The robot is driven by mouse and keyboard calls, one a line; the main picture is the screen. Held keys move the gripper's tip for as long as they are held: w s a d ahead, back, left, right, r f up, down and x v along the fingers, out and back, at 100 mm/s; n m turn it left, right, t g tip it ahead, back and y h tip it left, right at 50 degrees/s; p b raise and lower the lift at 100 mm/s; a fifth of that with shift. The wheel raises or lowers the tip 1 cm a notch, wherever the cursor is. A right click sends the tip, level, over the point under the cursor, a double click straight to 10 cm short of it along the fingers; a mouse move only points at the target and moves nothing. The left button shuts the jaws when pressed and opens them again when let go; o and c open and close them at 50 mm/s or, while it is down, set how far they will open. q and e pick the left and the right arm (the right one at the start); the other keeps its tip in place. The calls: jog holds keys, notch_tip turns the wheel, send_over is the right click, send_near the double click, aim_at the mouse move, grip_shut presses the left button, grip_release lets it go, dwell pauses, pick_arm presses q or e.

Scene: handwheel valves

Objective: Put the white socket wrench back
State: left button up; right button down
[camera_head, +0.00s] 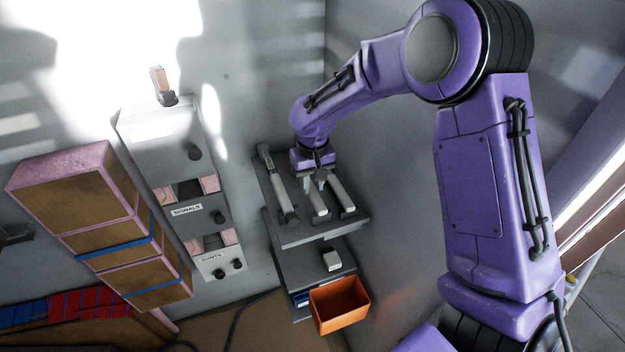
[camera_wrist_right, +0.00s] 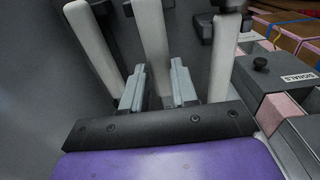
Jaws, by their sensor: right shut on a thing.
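The white socket wrench (camera_head: 318,202) is the middle one of three pale-handled tools on the upper grey shelf (camera_head: 310,232). Its handle also shows in the right wrist view (camera_wrist_right: 152,35), between the fingers. My right gripper (camera_head: 316,182) points down over the shelf and is shut on this wrench; its fingers also show in the right wrist view (camera_wrist_right: 158,90). The wrench stands between its two neighbours. Whether its dark end touches the shelf, I cannot tell. My left gripper is not in view.
One pale-handled tool (camera_head: 278,188) is left of the held wrench, another (camera_head: 342,196) close on its right. Below are a small white block (camera_head: 331,260) on a lower shelf and an orange bin (camera_head: 340,304). A grey signals panel (camera_head: 184,190) and stacked boxes (camera_head: 92,205) stand left.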

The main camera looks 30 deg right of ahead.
jog(key=shift+c, duration=1.6)
grip_release()
jog(key=shift+f, duration=0.1)
jog(key=shift+r+p, duration=0.85)
jog(key=shift+r, duration=0.35)
jog(key=shift+s+r, duration=0.15)
jog(key=shift+r, duration=1.7)
